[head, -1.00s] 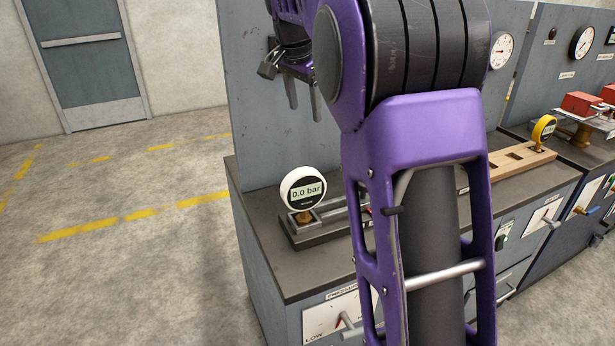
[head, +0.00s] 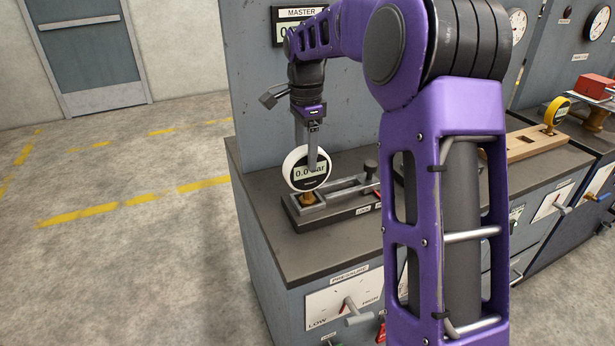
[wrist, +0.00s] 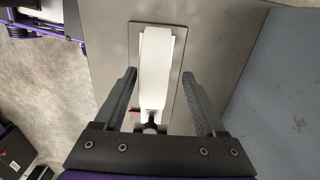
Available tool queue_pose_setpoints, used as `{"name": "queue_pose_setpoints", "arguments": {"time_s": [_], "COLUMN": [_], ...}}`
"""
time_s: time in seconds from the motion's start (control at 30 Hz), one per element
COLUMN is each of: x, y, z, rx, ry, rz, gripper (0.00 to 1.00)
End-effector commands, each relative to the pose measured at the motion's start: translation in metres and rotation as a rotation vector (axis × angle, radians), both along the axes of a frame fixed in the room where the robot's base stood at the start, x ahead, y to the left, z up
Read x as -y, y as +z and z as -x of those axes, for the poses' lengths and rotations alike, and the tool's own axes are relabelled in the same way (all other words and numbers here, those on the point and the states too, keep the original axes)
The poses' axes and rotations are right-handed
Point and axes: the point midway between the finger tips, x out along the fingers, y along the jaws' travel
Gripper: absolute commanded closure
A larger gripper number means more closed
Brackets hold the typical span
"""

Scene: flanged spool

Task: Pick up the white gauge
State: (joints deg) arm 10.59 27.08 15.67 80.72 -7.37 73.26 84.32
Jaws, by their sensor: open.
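The white gauge (head: 291,168) is round with a white rim and a dark face that reads in bar. It stands upright on a brass fitting in a dark clamp fixture (head: 335,206) at the bench's left end. My gripper (head: 312,160) points down over the gauge, and one finger crosses in front of its face. In the wrist view the gauge's white top edge (wrist: 156,65) lies between the two fingers of my open gripper (wrist: 160,75). Gaps show on both sides of the gauge, so the fingers look apart from it.
A grey panel with a MASTER display (head: 290,27) stands behind the bench (head: 262,200). A yellow gauge (head: 556,112) and a wooden block with holes (head: 530,146) are to the right. A pressure lever (head: 350,305) is on the bench front. Open floor lies left.

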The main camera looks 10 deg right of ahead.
Motion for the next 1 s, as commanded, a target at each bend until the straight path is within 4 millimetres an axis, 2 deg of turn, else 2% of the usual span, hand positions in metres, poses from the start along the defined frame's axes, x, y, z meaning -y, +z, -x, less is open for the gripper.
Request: {"name": "queue_pose_setpoints", "arguments": {"time_s": [0.17,0.5,0.8,1.0], "x": [0.0,0.002,0.002,0.002], "y": [-0.011,-0.056,-0.06,-0.059], "z": [0.001,0.008,0.008,0.008], "rx": [0.0,0.0,0.001,0.001], "ry": [-0.001,0.0,0.0,0.0], "rz": [0.0,0.0,0.001,0.001], "gripper": [0.28,0.28,0.28,0.64]}}
